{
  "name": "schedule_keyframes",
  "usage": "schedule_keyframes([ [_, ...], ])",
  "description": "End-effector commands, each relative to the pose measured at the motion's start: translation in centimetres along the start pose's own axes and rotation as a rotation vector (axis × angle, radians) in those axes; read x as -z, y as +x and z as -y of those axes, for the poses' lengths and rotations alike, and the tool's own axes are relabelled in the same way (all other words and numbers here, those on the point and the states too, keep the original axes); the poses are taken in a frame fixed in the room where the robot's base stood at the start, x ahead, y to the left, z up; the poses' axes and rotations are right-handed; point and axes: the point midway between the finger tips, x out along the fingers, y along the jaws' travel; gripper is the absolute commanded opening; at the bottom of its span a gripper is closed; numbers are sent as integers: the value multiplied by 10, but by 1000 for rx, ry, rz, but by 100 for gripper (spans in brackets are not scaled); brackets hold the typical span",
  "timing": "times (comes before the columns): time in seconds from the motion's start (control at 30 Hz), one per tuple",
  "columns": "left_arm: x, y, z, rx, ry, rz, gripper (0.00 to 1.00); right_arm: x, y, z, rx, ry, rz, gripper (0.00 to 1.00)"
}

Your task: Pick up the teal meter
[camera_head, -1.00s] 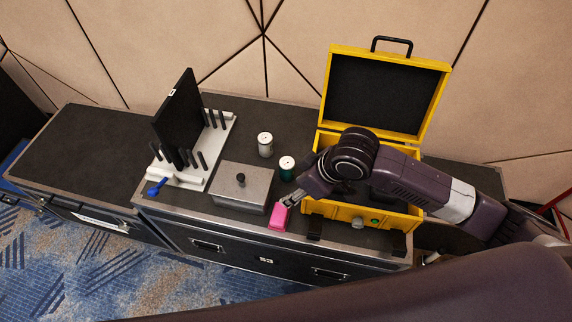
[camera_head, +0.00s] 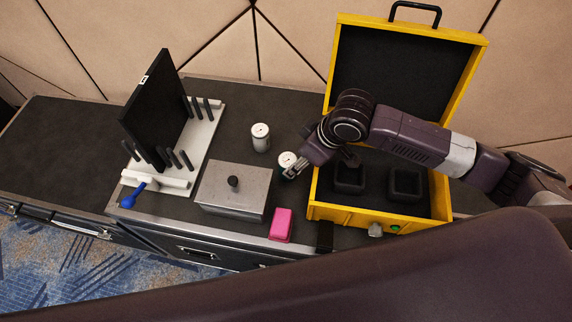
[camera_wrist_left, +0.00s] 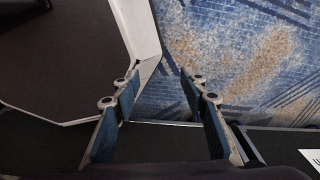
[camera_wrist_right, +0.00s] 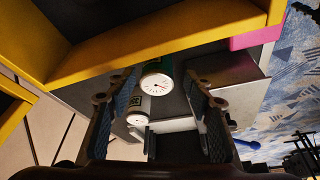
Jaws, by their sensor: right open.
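My left gripper (camera_wrist_left: 160,92) is open and empty over the floor side, outside the head view.
The open yellow case (camera_head: 352,216) with black foam sockets stands right of the teal meter. A grey lidded box (camera_head: 235,195) is to its left, a pink block (camera_head: 281,225) in front. A black panel on a white rack (camera_head: 205,150) stands farther left.

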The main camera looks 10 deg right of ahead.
Motion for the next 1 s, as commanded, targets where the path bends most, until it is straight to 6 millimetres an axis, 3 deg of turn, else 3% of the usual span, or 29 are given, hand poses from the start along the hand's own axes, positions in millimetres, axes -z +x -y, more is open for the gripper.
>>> schedule_keyframes([
  [0.23, 16, 3, 2, 2, 0, -23, 40, -2, 24, 0, 2, 0, 2, 47],
  [0.7, 12, -4, 1, 1, 0, -17, 40, 4, 78, -3, -1, 0, 1, 47],
  [1.0, 10, -3, 1, 1, 0, -15, 40, 4, 82, -3, 0, -1, 0, 45],
])
